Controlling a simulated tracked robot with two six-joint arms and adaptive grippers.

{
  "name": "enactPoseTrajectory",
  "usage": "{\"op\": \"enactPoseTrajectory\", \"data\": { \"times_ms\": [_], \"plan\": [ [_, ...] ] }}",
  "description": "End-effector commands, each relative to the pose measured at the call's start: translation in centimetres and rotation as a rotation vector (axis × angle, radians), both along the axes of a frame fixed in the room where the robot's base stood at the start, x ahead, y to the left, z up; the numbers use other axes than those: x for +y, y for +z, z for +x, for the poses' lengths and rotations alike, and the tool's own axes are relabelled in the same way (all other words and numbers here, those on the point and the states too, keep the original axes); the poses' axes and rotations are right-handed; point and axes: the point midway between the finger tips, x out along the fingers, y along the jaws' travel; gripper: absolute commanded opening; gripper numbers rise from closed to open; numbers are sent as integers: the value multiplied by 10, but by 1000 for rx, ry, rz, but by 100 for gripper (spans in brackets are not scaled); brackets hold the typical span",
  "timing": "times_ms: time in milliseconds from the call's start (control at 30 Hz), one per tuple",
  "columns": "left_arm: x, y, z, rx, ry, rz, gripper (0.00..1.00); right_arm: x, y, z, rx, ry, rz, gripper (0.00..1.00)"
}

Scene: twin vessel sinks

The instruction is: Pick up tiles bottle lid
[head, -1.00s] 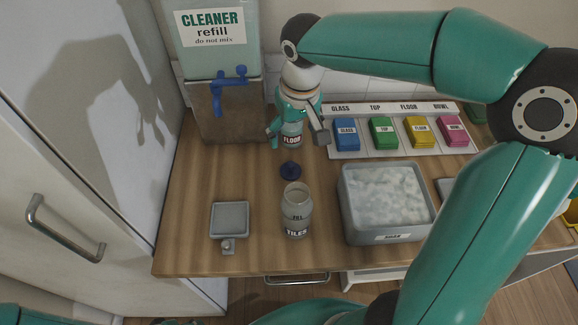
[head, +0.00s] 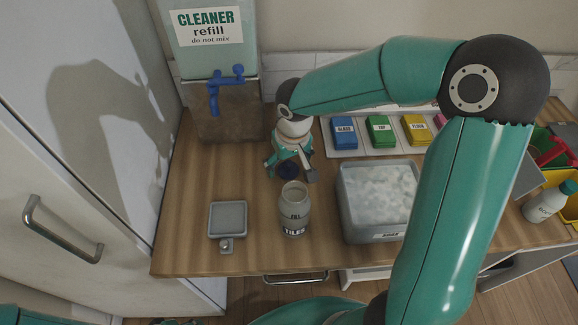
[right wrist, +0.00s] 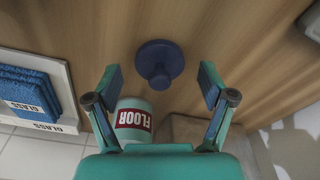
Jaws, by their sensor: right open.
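The dark blue lid (head: 288,171) lies on the wooden counter behind the grey tiles bottle (head: 294,212), which stands upright and uncapped. My right gripper (head: 291,171) is open and points down over the lid. In the right wrist view the lid (right wrist: 159,64), a round disc with a raised knob, sits between the two spread fingertips (right wrist: 160,80), apart from both. I cannot tell the exact height of the fingers above it. No left gripper fingers can be made out.
The floor bottle (right wrist: 132,117) stands close behind the lid, near one finger. A grey tub (head: 378,200) of suds is to the right, a small grey tray (head: 228,218) to the left.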

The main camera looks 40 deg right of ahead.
Motion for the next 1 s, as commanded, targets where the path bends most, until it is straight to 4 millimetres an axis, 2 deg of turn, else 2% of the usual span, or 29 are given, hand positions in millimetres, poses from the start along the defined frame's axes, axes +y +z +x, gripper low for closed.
{"op": "enactPoseTrajectory", "data": {
  "times_ms": [133, 400, 800, 1000],
  "plan": [
    [0, 0, 0, 0, 0, 0, 40, 0, 0, 0, -1, 0, 0, 82],
    [0, 0, 0, 0, 0, 0, 40, 1, 1, 1, -1, 1, 0, 38],
    [0, 0, 0, 0, 0, 0, 40, 1, 2, 1, -1, 2, 0, 38],
    [0, 1, 0, 0, 0, 0, 40, 1, 11, 2, -4, 1, -1, 38]
  ]
}}
